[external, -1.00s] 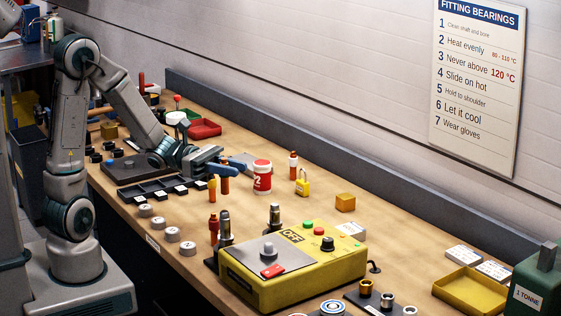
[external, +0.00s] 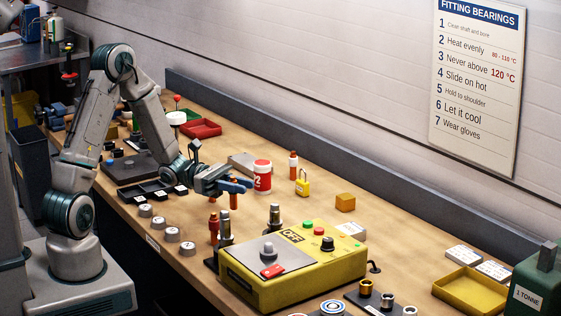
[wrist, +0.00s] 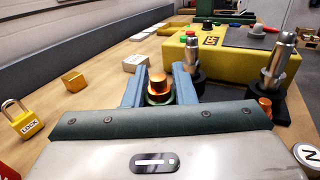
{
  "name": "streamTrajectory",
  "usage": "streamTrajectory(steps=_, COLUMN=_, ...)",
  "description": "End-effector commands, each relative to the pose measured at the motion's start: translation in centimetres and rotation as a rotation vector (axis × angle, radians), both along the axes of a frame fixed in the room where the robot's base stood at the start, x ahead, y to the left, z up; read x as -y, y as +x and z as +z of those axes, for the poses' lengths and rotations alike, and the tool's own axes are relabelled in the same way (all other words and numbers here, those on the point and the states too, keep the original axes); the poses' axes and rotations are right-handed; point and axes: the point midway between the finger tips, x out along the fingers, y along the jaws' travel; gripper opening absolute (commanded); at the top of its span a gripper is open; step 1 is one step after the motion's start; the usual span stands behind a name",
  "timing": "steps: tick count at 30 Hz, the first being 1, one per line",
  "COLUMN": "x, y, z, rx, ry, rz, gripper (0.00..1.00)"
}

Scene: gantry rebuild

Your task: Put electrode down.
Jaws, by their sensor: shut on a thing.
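My gripper (external: 236,187) is shut on the electrode, a copper-orange piece (external: 233,201) that hangs below the blue fingers in the external view. In the wrist view the electrode (wrist: 158,87) shows end-on between the two blue fingers, with a dark ring around its lower part. The gripper is above the bench, behind the yellow control box and left of the red-and-white can. I cannot tell whether the electrode's lower end touches the bench.
Two metal posts (external: 225,229) (external: 274,217) stand by the yellow box (external: 330,268). A red-orange piece (external: 213,228) stands beside the left post. A red-and-white can (external: 262,178), yellow padlock (external: 302,185) and orange block (external: 345,202) are to the right. Bench between them is clear.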

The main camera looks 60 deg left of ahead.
Motion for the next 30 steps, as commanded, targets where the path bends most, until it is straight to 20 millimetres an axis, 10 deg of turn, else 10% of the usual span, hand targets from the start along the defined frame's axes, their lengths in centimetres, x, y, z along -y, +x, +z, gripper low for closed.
streamTrajectory(steps=29, x=-0.8, y=0.7, z=-5.0, rx=0.001, ry=0.000, rz=0.000, gripper=0.00)
streamTrajectory(steps=30, x=-0.8, y=0.7, z=-5.0, rx=0.001, ry=0.000, rz=0.000, gripper=0.29)
